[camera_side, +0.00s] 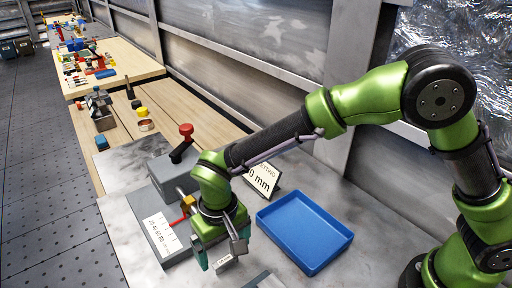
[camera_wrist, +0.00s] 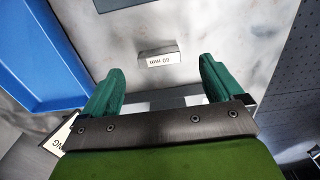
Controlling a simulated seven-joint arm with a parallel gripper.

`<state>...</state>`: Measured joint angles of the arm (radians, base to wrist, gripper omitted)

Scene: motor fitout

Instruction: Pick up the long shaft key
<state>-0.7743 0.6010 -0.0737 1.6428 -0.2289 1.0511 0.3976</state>
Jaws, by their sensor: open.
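My gripper (camera_side: 222,256) is open and low over the grey bench, left of the blue tray. Its two green fingers show in the wrist view (camera_wrist: 160,72), well apart. A small grey block with a "60 mm" label (camera_wrist: 160,55) lies just beyond the fingertips; the label also shows in the side view (camera_side: 226,261). I cannot tell whether this strip is the long shaft key. Nothing is visibly gripped.
The blue tray (camera_side: 263,216) stands right of my gripper. A grey plate (camera_wrist: 140,4) lies beyond the label block. Wooden benches with tools extend behind.

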